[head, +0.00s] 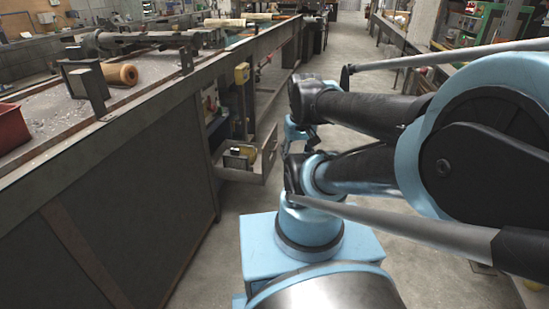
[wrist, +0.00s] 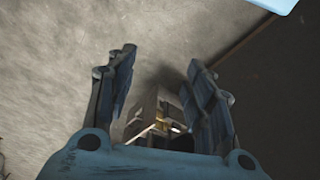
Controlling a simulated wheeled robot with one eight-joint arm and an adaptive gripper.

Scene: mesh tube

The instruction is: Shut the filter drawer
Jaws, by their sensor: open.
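The filter drawer (head: 268,152) stands pulled out from the side of the long bench in the head view, jutting over the floor. A small pale and yellow item (head: 237,158) sits in it. My gripper (head: 300,133) is just right of the drawer's outer end, partly hidden by my arm. In the wrist view my gripper (wrist: 162,78) has its two fingers spread with nothing held between them. A box-like part, which looks like the drawer (wrist: 143,112), shows beyond and between the fingers, partly covered by them. I cannot tell whether anything touches.
The long bench (head: 130,190) runs along the left, with a wooden roll (head: 120,74) and a red bin (head: 11,127) on top. A yellow box (head: 242,73) is fixed to its side. Concrete floor (head: 335,60) is clear down the aisle. Another bench (head: 410,45) stands at right.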

